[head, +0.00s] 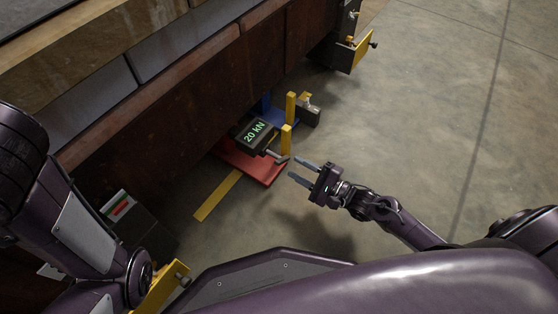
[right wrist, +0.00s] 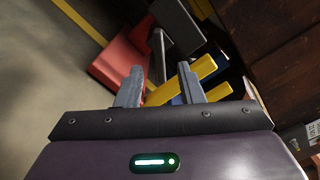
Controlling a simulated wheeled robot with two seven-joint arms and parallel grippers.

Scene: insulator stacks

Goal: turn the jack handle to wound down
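The jack has a dark box with a green "20 kN" display (head: 254,133) above a red base (head: 262,171), on the floor by the dark wall. Its short grey handle (head: 276,156) sticks out to the right from the box. In the right wrist view the grey handle (right wrist: 157,48) shows ahead, between the finger directions, with the red base (right wrist: 118,58) behind it. My right gripper (head: 294,168) is open and empty, its fingertips just right of the handle's end. It also shows open in the right wrist view (right wrist: 160,84). I cannot tell whether it touches the handle. My left gripper is out of view.
Yellow posts (head: 287,140) and a blue part (head: 270,113) stand close beside the jack. A yellow strip (head: 219,196) lies on the floor. The dark brown wall (head: 180,110) rises behind. Open concrete floor (head: 440,120) lies to the right.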

